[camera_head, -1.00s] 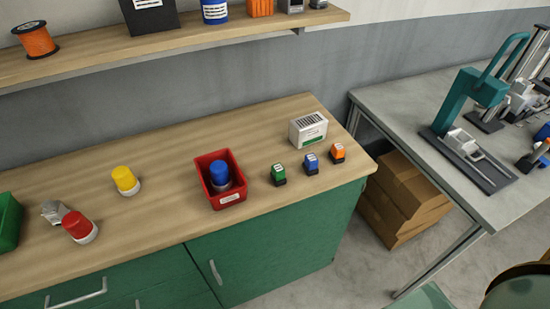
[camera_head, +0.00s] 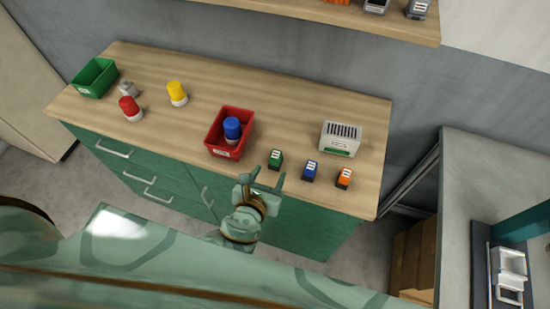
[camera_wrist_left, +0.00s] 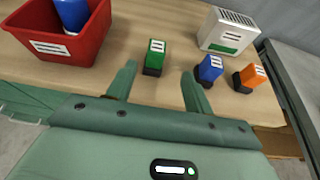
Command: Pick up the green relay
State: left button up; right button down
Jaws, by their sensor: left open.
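The green relay (camera_head: 275,158) stands upright near the front edge of the wooden worktop, the leftmost of a row of three relays. In the left wrist view the green relay (camera_wrist_left: 155,56) sits ahead of the fingertips, roughly between their lines and nearer the left finger. My left gripper (camera_head: 264,177) is open and empty, just in front of the relay and apart from it. Its two spread fingers also show in the left wrist view (camera_wrist_left: 158,76). My right gripper is not in view.
A blue relay (camera_head: 310,170) and an orange relay (camera_head: 344,178) stand to the right. A red bin (camera_head: 215,141) holding a blue-capped lamp is to the left. A white box (camera_head: 341,139) stands behind. Yellow (camera_head: 177,92) and red (camera_head: 130,107) lamps and a green bin (camera_head: 96,80) are farther left.

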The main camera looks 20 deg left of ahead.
aim_at(278, 153)
pick_arm(q)
jog(key=x, duration=0.5)
jog(key=shift+a+b, duration=0.2)
jog(key=shift+b, duration=0.15)
jog(key=b+x, duration=0.1)
jog(key=x, duration=0.4)
jog(key=shift+w+a, duration=0.1)
jog(key=shift+w, duration=0.35)
jog(key=c, duration=1.1)
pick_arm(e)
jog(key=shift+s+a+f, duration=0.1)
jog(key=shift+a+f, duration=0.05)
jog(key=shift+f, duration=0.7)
